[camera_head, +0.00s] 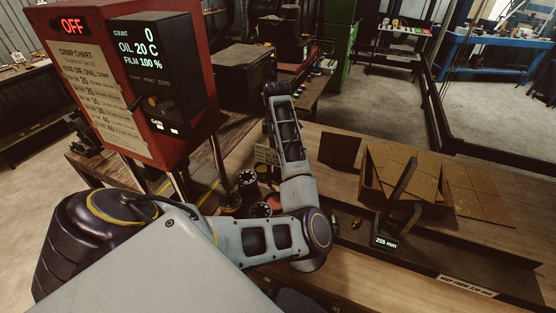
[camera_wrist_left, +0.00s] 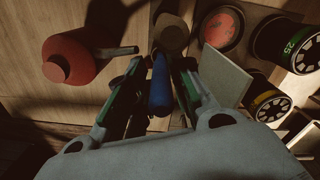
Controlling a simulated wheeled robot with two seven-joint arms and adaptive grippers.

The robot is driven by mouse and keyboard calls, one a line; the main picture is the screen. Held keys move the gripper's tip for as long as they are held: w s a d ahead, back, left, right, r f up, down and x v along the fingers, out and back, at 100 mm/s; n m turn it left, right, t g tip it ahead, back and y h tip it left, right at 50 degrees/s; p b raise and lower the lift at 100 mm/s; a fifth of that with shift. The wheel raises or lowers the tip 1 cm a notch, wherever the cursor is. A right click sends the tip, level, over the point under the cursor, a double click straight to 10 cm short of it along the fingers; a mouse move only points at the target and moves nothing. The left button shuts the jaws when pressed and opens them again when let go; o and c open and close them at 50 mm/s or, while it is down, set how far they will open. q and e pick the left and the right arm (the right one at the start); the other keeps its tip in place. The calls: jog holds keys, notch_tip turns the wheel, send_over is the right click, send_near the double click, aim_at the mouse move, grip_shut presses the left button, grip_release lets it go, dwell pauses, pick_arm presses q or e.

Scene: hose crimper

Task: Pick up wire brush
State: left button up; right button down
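The left wrist view shows a blue, rod-like handle (camera_wrist_left: 160,85), perhaps the wire brush's; no bristles can be made out. My left gripper (camera_wrist_left: 160,68) has its fingers apart on either side of it in the picture. Dark gaps show beside the handle, so the fingers look open, though their height relative to it is hard to judge. In the head view my left arm reaches over the bench and hides its gripper; I cannot make out the brush there. My right gripper is in neither view.
A red spouted can (camera_wrist_left: 75,58) stands left of the fingers. Black dies (camera_wrist_left: 290,45) and a red round-topped item (camera_wrist_left: 222,27) are to the right. The red crimper (camera_head: 125,80), a cardboard box (camera_head: 405,175) and a dark upright gauge (camera_head: 398,205) flank the arm.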

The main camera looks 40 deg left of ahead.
pick_arm(q)
jog(key=shift+s+r, duration=0.1)
grip_shut()
